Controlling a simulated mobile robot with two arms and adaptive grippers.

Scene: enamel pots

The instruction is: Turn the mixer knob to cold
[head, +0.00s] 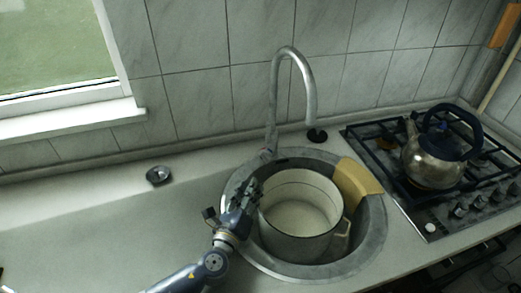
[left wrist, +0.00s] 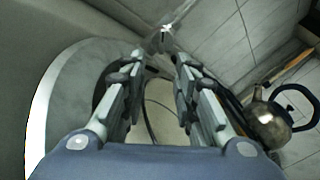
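The metal mixer tap (head: 272,100) rises behind the round sink, its tall spout arching to the right. Its small knob (head: 266,155) seems to be low on the tap's base; its turn position is too small to tell. In the left wrist view a shiny metal part of the tap (left wrist: 164,38) shows just beyond the fingertips. My left gripper (head: 253,187) is over the sink's left side, in front of the tap base and beside the pot. In the left wrist view its fingers (left wrist: 160,66) are apart with nothing between them. My right gripper is not in view.
A large cream enamel pot (head: 300,244) stands in the metal sink (head: 373,237), with a yellow cloth-like piece (head: 357,182) at the rim. A kettle (head: 428,163) stands on the gas hob (head: 405,196) at right. A small dark dish (head: 159,175) sits on the otherwise clear left counter.

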